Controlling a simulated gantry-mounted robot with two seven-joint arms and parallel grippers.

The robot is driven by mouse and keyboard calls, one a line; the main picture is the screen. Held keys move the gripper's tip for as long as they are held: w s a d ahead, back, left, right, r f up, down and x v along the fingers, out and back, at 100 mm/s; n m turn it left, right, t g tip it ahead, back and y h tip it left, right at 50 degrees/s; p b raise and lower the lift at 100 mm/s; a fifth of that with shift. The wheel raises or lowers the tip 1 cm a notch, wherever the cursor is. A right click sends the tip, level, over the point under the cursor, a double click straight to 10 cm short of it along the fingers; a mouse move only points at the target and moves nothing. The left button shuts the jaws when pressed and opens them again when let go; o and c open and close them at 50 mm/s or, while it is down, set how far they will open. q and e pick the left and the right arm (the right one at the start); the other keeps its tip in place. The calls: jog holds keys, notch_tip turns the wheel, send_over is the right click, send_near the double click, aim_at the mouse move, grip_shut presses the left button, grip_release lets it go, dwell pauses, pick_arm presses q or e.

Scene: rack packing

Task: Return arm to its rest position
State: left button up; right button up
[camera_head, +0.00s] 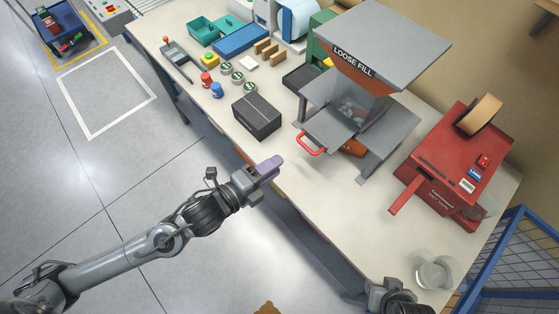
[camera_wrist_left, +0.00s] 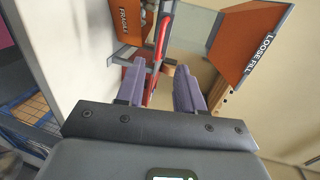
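My left arm reaches in from the lower left in the head view. Its left gripper (camera_head: 270,167) is over the table's front edge, just in front of a black box (camera_head: 257,115) and apart from it. In the left wrist view the two purple fingers of this gripper (camera_wrist_left: 160,88) stand apart with nothing held between them. My right gripper (camera_head: 378,292) is only partly in view at the bottom right, by the table's front edge; its fingers cannot be made out.
A grey loose fill hopper (camera_head: 392,42) with a red handle (camera_head: 311,145) and a red tape machine (camera_head: 462,150) stand on the table (camera_head: 305,190). A clear round object (camera_head: 436,270) lies near the right end. A blue cage (camera_head: 515,265) is beyond. Open floor lies left.

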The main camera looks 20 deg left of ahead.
pick_arm(q)
jog(key=shift+s, duration=0.15)
dwell(0.3)
jog(key=s+a+f+n+g+y, duration=0.45)
jog(key=s+f+n, duration=0.2)
jog(key=n, duration=0.35)
jog(key=s+a+f+n+g+y, duration=0.3)
jog(key=s+a+f+n+g, duration=0.25)
jog(key=s+n, duration=0.35)
notch_tip(320, 180, up, 24)
jog(key=n+p, duration=0.2)
jog(key=p, duration=2.2)
jog(key=shift+d+f+n, duration=0.25)
jog(key=shift+d+n, duration=0.05)
jog(key=shift+d, duration=0.15)
jog(key=shift+s+h, duration=0.1)
jog(key=shift+h, duration=0.15)
